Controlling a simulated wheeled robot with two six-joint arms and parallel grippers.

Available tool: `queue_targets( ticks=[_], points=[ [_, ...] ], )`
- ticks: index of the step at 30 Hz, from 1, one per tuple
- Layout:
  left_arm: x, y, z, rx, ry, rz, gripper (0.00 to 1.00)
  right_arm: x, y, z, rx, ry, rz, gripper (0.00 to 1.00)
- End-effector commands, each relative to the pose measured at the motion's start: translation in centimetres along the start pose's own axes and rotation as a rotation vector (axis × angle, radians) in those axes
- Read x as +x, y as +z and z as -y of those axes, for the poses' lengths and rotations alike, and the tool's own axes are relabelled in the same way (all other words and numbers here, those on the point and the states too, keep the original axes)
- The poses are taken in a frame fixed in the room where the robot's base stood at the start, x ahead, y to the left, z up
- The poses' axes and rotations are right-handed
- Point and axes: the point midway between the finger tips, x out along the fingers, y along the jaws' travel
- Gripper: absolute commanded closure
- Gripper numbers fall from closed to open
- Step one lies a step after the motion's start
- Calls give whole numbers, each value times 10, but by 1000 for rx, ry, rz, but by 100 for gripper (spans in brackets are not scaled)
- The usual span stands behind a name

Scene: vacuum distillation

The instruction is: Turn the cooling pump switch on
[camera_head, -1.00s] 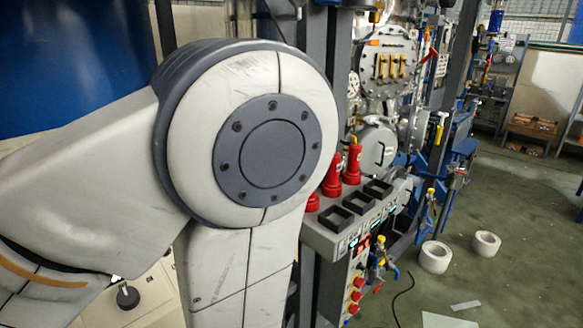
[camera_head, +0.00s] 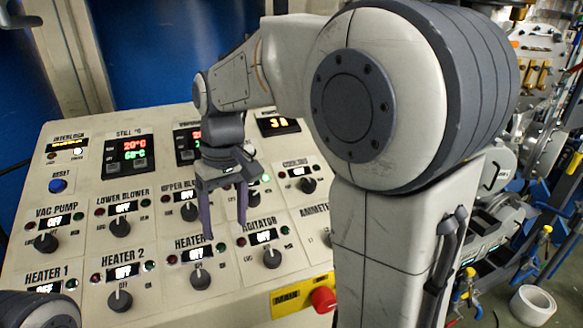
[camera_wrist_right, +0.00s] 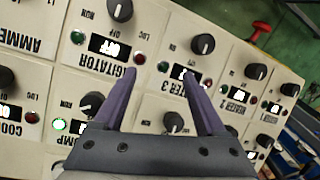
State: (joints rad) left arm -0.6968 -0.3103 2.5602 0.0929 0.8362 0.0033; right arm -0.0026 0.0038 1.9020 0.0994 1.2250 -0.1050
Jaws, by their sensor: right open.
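The control panel (camera_head: 150,185) has rows of black rotary knobs with small displays. The knob under the partly covered "COOLING" label (camera_head: 308,185) is at the right of the middle row; its display is too small to read surely. A knob at the left edge of the right wrist view (camera_wrist_right: 5,78), by a cut-off "COO" label, seems the same one. My right gripper (camera_head: 225,225) is open and empty, left of that knob in the picture and in front of the panel. In the right wrist view its purple fingers (camera_wrist_right: 158,74) point toward the agitator and heater 3 area. My left gripper is not in view.
A red button on a yellow plate (camera_head: 322,299) is at the panel's lower right. The agitator knob (camera_head: 271,258) and heater 3 knob (camera_head: 200,279) are below the gripper. My right forearm covers the panel's right side. Blue tanks (camera_head: 190,60) stand behind.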

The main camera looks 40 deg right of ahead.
Motion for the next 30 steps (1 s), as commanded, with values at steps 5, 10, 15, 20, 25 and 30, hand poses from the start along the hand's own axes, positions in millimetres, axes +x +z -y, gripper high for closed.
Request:
queue_targets(
  ticks=[5,10,15,20,25,30],
  points=[
    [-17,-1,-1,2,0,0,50,-66,-28,-122,274,-4,-16,26],
    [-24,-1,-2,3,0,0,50,-100,-17,-197,423,-9,-25,26],
    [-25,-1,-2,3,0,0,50,-109,-7,-224,476,-11,-27,26],
    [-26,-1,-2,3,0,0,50,-92,-6,-225,479,-12,-24,26],
    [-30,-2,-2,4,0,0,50,-60,-7,-224,478,-12,-24,26],
    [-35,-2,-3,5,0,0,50,-30,-8,-224,478,-12,-25,26]
  ],
)
